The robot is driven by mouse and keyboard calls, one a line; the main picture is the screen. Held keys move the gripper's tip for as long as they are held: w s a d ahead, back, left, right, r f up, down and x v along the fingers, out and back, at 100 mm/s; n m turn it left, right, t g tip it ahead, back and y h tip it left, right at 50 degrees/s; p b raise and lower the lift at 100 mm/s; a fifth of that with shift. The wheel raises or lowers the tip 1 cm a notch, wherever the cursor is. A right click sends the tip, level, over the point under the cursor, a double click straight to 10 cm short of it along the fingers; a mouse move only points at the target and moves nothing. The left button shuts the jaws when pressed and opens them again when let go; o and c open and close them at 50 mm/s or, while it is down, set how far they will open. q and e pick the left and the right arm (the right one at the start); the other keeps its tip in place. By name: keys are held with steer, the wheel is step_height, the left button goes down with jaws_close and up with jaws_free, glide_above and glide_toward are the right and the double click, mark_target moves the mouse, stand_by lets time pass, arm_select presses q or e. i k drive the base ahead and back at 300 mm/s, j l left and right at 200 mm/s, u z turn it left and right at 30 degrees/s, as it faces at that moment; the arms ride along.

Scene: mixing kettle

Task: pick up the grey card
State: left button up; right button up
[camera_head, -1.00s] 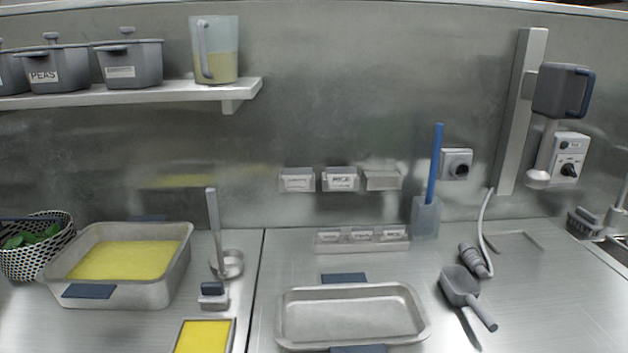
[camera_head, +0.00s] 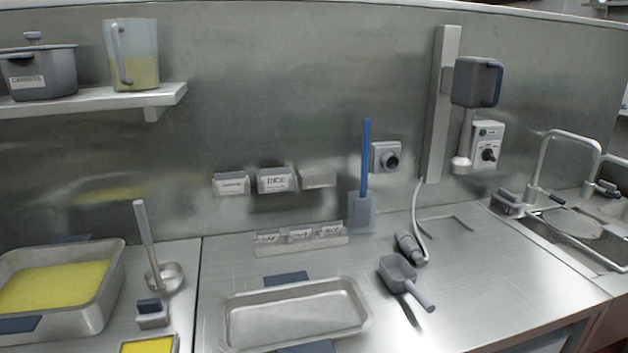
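I cannot tell for sure which thing is the grey card. Small labelled holders hang on the steel back wall: a left one (camera_head: 231,184), a middle one (camera_head: 276,181) reading something like "RICE", and a right one (camera_head: 318,179) that is plain grey with no readable label. Below them a low rack (camera_head: 300,242) stands on the counter and bears several small labelled cards, too small to read. Neither of my grippers is in view.
An empty steel tray (camera_head: 295,315) sits in front of the rack. A blue-handled spatula (camera_head: 366,165), a grey scoop (camera_head: 398,272) and a hose nozzle (camera_head: 411,246) are to the right. A ladle (camera_head: 165,277) and a yellow-filled pan (camera_head: 105,292) are left. The right counter is mostly clear.

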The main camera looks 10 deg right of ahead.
mark_target(232, 183)
steer(key=j+u, duration=0.5)
steer(key=i+j+u, duration=0.15)
steer(key=j+u, duration=0.15)
steer(key=u, duration=0.15)
